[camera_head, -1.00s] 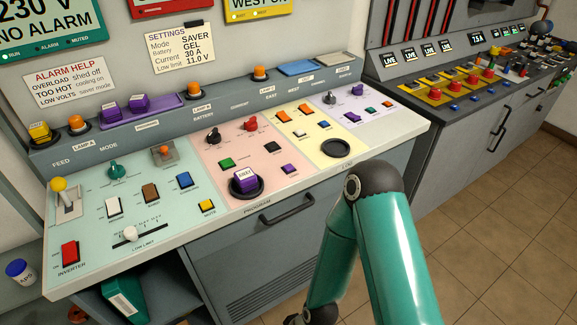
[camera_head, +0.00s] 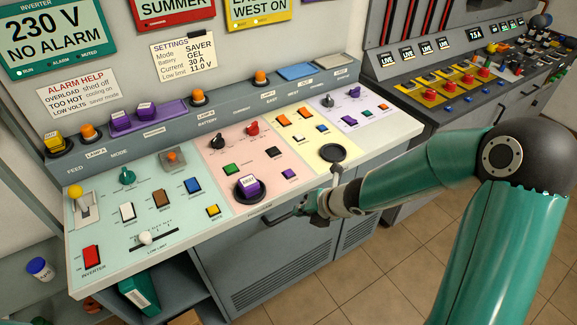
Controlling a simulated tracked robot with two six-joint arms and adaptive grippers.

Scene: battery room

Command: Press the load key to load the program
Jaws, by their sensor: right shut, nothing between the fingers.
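On the pink panel, a purple program block (camera_head: 248,184) sits in a black ring. A small purple key (camera_head: 289,174) is right of it, left of and apart from my gripper. Its label is too small to read, so I cannot tell if it is the load key. Another purple key (camera_head: 350,120) is on the lilac panel. My left gripper is not in view.
The pink panel also holds a green key (camera_head: 231,169), a black key (camera_head: 272,152) and a red knob (camera_head: 252,128). A black handle (camera_head: 283,213) sticks out from the cabinet front. Two purple blocks (camera_head: 120,122) stand on the back shelf. A black ring (camera_head: 332,153) is empty.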

